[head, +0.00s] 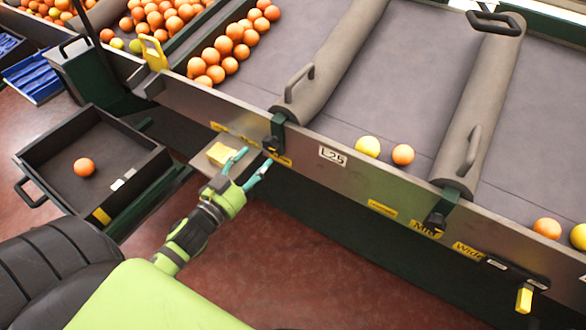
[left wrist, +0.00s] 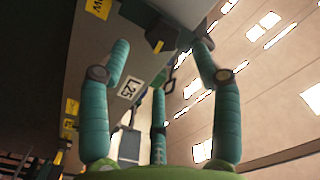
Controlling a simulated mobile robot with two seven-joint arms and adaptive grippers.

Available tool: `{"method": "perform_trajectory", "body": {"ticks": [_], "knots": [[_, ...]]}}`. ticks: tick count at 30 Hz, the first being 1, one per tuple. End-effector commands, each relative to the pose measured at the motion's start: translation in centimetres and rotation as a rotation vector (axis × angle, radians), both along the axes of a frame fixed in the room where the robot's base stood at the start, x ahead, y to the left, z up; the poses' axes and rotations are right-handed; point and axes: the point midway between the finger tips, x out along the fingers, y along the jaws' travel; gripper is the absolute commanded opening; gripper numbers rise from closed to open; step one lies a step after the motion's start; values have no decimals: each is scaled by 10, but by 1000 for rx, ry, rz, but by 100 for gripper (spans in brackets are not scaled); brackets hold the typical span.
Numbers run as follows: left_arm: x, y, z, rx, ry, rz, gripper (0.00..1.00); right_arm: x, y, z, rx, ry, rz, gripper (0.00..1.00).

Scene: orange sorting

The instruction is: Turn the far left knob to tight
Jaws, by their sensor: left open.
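The far left knob (head: 275,138) is black and sits on the front metal rail at the lower end of the left grey roller. Yellow labels beside it are partly hidden, and its setting is too small to read. My left gripper (head: 252,163) is open and empty, just below and left of the knob, apart from it. In the left wrist view the teal fingers (left wrist: 155,95) are spread, and a black knob (left wrist: 158,42) shows beyond them, not between the tips. A second black knob (head: 436,222) sits by the "Mild" label. My right gripper is not in view.
The metal rail (head: 350,178) carries an "L25" plate (head: 332,155). A small yellow block-like item (head: 222,154) is close behind my gripper. A dark tray (head: 68,200) with one orange stands at left. Roller handles (head: 298,84) stick up. Red floor in front is clear.

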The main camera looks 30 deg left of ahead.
Motion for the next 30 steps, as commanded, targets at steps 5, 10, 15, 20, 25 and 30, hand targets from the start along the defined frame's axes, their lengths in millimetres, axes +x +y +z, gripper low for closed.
{"method": "perform_trajectory", "body": {"ticks": [5, 10, 15, 20, 25, 30], "knots": [[17, 2, 5, 15, -6, 3, 64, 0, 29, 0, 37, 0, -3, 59], [44, 0, 5, 15, -6, 3, 64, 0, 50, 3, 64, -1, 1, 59], [64, -2, 4, 12, -5, 2, 64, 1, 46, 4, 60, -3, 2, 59], [71, -3, 3, 12, -3, 2, 64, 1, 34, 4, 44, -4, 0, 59], [71, -3, 3, 12, -3, 2, 64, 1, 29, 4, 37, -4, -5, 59], [71, -3, 3, 12, -3, 2, 20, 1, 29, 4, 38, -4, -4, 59]]}}
